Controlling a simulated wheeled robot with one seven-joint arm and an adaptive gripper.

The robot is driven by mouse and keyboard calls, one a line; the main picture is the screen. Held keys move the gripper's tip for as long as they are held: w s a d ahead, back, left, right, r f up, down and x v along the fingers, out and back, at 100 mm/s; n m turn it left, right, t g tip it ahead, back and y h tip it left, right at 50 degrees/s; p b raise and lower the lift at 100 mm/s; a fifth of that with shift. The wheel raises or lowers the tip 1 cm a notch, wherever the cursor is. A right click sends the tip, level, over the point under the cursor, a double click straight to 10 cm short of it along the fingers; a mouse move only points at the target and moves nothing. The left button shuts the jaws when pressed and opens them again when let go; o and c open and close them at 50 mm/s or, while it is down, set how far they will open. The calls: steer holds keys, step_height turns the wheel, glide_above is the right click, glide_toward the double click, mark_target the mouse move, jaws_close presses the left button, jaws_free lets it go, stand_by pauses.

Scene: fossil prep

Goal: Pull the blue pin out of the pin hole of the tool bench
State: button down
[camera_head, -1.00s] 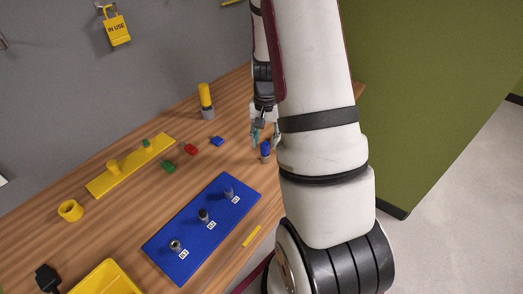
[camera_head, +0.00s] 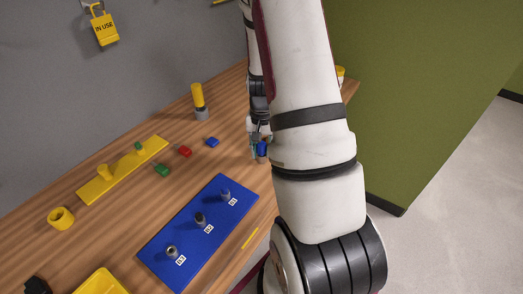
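The blue pin (camera_head: 262,148) stands upright near the right side of the wooden bench (camera_head: 222,165), close beside my arm. My gripper (camera_head: 257,147) points down at the pin, with a fingertip showing just left of it. The other finger and the pin's lower end are hidden or too small to make out. I cannot tell whether the fingers touch the pin.
A blue board (camera_head: 190,255) with several grey posts lies in front. A yellow pin (camera_head: 198,95) stands in a grey holder (camera_head: 202,114) behind. A yellow rail (camera_head: 124,172), small red block (camera_head: 185,151), blue block (camera_head: 212,142) and yellow ring (camera_head: 61,218) lie left.

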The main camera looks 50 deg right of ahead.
steer(key=shift+r, duration=0.1)
steer(key=shift+w+r, duration=0.1)
steer(key=shift+r, duration=0.45)
steer(key=shift+r+p, duration=0.15)
steer(key=shift+p, duration=0.15)
steer(key=shift+r+p, duration=1.1)
steer(key=shift+r, duration=1.75)
steer(key=shift+r, duration=0.1)
